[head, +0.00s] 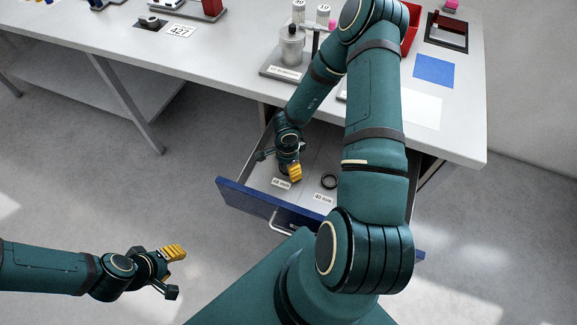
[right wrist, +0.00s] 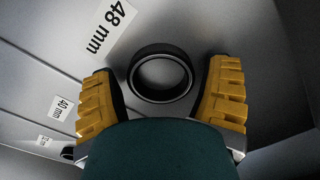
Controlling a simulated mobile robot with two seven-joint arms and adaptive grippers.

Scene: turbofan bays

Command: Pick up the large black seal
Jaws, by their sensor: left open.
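The large black seal (right wrist: 161,51) lies flat beside the 48 mm label (right wrist: 110,25) in the right wrist view. My right gripper (head: 280,160) reaches down into the open drawer; in the right wrist view its yellow fingers are spread, one on each side of the seal. In the head view this gripper hides that seal. Another black ring (head: 330,180) lies beside the 40 mm label (head: 323,198). My left gripper (head: 173,272) is open and empty, out over the floor at lower left.
The blue-fronted drawer (head: 240,200) is pulled out under the workbench (head: 225,55), and its walls surround my right gripper. Floor around my left gripper is clear.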

